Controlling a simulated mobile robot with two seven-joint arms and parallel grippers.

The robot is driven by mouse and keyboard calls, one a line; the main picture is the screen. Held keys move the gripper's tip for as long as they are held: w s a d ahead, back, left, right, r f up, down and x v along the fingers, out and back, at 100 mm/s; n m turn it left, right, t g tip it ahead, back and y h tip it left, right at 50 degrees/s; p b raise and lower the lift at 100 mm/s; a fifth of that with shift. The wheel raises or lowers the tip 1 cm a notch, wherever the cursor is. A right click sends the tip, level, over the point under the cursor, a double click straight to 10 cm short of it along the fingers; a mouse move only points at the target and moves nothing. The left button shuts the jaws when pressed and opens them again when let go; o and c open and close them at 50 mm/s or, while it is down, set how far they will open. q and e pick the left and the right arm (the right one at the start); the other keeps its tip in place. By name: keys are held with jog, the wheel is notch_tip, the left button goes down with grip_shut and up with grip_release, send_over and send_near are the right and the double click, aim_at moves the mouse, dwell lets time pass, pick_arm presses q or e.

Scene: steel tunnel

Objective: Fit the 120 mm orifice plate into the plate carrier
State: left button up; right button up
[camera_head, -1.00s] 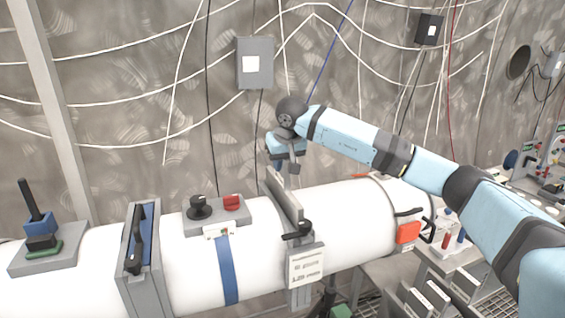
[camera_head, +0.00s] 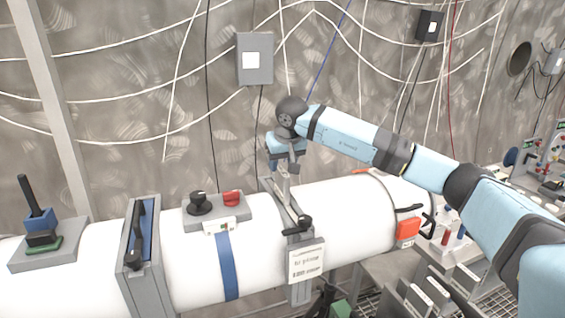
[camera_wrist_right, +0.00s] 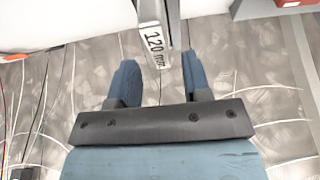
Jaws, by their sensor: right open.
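The plate carrier (camera_head: 303,292) is a grey upright fitting around the white pipe, with a black lever and a lettered tag. A pale narrow strip, apparently the orifice plate's tab (camera_head: 283,188), stands at the carrier's top, below my right gripper (camera_head: 286,163). In the right wrist view, the grey tab of the 120 mm orifice plate (camera_wrist_right: 155,45) carries its size label and reaches between the blue fingers of my right gripper (camera_wrist_right: 160,82). The fingers are open, with a gap on both sides of the tab. How deep the plate sits is hidden. My left gripper is not in view.
The white pipe (camera_head: 345,215) runs across the view. A box with a black knob and red button (camera_head: 217,210) is left of the carrier. A grey-blue fitting with a black handle (camera_head: 142,260) is farther left. Racked plates (camera_head: 420,297) lie below right. Cables hang along the wall.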

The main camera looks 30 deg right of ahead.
jog(key=shift+r, duration=0.5)
jog(key=v, duration=1.2)
jog(key=shift+b, duration=0.4)
